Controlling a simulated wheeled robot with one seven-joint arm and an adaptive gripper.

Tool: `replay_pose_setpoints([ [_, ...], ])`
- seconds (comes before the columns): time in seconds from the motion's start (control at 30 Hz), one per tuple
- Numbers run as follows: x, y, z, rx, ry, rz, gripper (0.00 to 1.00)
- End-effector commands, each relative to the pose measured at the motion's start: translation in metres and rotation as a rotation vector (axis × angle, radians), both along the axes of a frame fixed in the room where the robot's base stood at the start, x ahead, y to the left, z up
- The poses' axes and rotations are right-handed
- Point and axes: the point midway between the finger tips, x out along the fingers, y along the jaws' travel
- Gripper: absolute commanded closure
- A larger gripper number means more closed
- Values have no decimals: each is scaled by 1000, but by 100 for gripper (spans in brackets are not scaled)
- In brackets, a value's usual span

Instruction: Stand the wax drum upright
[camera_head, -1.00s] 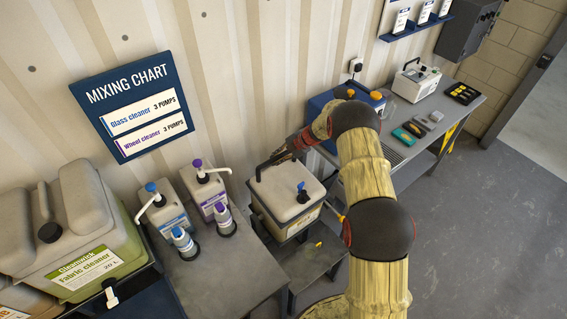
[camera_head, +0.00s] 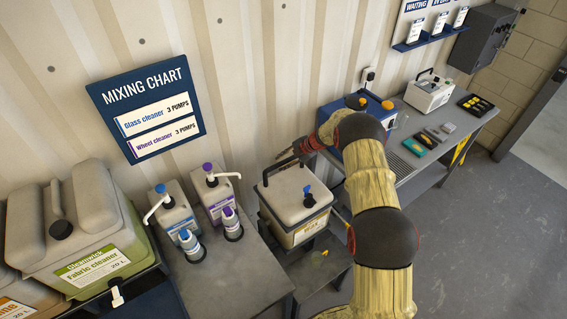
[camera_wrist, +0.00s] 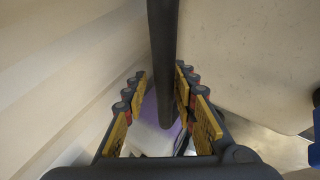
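My gripper (camera_head: 283,157) is at the handle, reaching in from the right near the wall. In the wrist view, the black handle bar (camera_wrist: 163,60) runs between the fingers of my gripper (camera_wrist: 160,95). The fingers are apart, with a gap visible on the left of the bar. The drum's far underside is hidden.
Two pump bottles (camera_head: 172,212) and two small spray bottles stand on the grey bench (camera_head: 240,270) at left. A large fabric cleaner container (camera_head: 80,235) is further left. A workbench (camera_head: 440,140) with a blue box and tools stands at right. Floor at the right is clear.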

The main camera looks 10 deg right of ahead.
Motion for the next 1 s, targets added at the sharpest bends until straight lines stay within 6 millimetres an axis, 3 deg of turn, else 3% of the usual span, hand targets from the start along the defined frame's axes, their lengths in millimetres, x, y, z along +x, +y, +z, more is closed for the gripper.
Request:
replay_pose_setpoints([
  [0.47,-4,-3,3,0,3,1,65],
  [1.0,-36,-55,76,0,3,0,65],
])
